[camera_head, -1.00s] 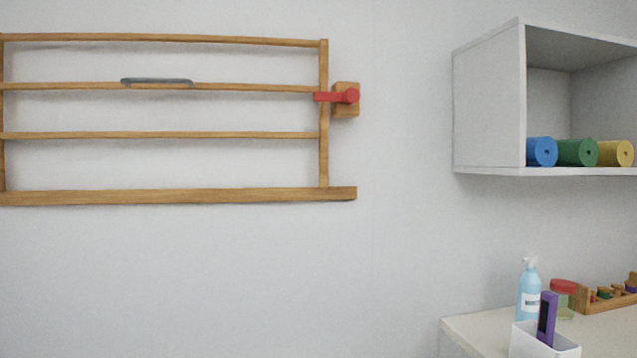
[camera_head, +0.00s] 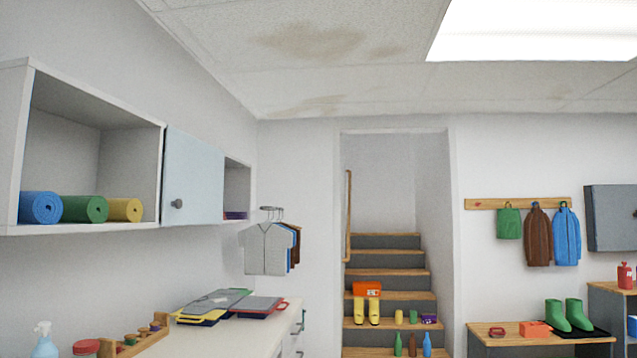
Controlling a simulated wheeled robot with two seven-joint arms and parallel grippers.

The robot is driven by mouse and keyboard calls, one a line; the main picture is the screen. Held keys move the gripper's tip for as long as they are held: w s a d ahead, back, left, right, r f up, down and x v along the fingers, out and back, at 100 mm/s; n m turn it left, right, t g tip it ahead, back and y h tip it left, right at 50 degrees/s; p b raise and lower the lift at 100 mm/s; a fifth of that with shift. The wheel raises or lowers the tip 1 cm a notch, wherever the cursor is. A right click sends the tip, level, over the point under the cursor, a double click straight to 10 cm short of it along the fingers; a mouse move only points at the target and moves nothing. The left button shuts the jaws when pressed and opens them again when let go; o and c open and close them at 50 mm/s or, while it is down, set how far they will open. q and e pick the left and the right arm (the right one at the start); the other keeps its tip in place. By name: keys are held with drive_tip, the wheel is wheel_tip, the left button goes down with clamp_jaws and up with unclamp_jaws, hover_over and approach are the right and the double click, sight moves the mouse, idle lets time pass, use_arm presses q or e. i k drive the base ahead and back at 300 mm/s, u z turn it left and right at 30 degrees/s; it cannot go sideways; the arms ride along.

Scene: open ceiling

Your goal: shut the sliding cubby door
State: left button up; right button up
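A white wall cubby (camera_head: 12,150) hangs on the left wall. Its pale blue sliding door (camera_head: 195,182) has a round dark knob (camera_head: 178,203) near its left edge. The door covers the middle part. A narrower opening (camera_head: 237,190) on the door's right also shows, with something dark purple low inside. Neither of my grippers is in view.
Hanging shirts (camera_head: 268,248) are past the cubby. Stairs (camera_head: 388,268) with things on them are ahead, and a bench (camera_head: 500,344) with boots is at right.

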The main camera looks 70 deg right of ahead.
sight(194, 170)
drive_tip(key=z, duration=3.1)
drive_tip(key=i, duration=3.1)
drive_tip(key=u, duration=1.1)
